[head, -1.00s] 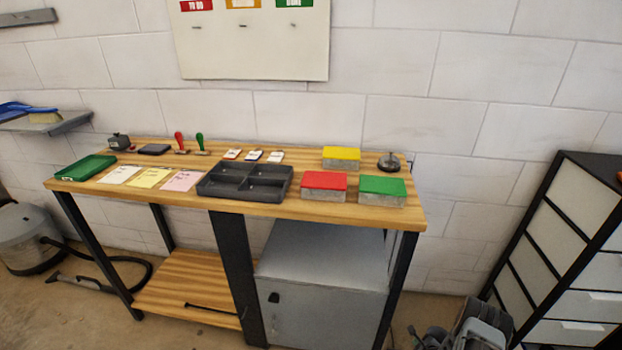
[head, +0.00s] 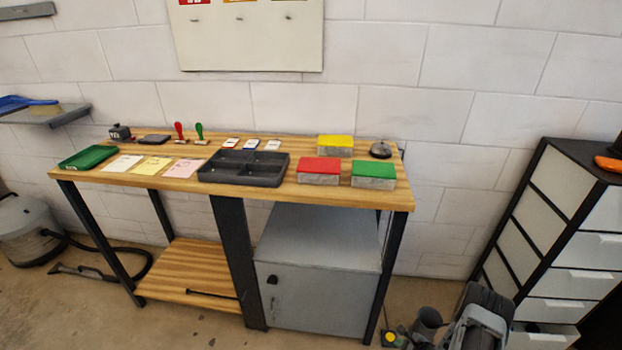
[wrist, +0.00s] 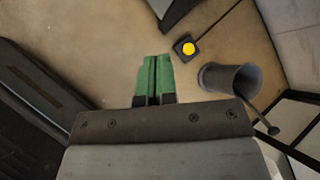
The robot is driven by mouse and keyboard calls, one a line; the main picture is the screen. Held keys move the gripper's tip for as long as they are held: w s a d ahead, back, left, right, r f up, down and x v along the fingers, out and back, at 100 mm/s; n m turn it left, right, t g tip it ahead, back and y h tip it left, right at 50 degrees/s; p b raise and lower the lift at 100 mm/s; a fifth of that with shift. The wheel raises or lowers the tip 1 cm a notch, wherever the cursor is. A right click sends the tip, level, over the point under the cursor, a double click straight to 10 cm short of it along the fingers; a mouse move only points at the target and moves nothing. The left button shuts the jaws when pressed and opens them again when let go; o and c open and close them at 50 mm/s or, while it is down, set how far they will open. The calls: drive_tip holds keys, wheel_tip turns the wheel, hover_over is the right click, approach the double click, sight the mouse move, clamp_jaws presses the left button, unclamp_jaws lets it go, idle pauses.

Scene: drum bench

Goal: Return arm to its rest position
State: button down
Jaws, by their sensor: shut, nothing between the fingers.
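My gripper (wrist: 154,80) shows in the wrist view with its two green fingertips together and nothing between them. It points out over the bare brown floor, apart from any object. In the head view I cannot make out the fingertips. The wooden bench (head: 300,195) stands against the wall, and the gripper is not over its top.
A yellow button on a dark box (wrist: 188,48) and a grey cylinder (wrist: 230,80) are near the gripper. A drawer cabinet (head: 545,235) stands at right. The bench holds a grey divided tray (head: 243,167), a green tray (head: 88,157) and red (head: 319,165), yellow (head: 335,141) and green (head: 373,169) blocks.

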drive_tip(key=s+a+r+n+g+h+p, duration=0.1)
drive_tip(key=s+a+r+n+p, duration=0.3)
drive_tip(key=r, duration=1.7)
drive_tip(key=s+a+r+n+g+h+p, duration=0.1)
drive_tip(key=s+a+r+n+p, duration=0.3)
drive_tip(key=r+n, duration=0.8)
drive_tip(key=s+a+r+n+g+h+p, duration=0.2)
drive_tip(key=s+a+r+n, duration=0.4)
drive_tip(key=r, duration=2.5)
drive_tip(key=a+n+h+p, duration=0.1)
drive_tip(key=n+p, duration=0.1)
drive_tip(key=shift+a+r+p, duration=0.25)
drive_tip(key=shift+a+p, duration=0.05)
drive_tip(key=shift+a, duration=0.05)
drive_tip(key=shift+s, duration=0.1)
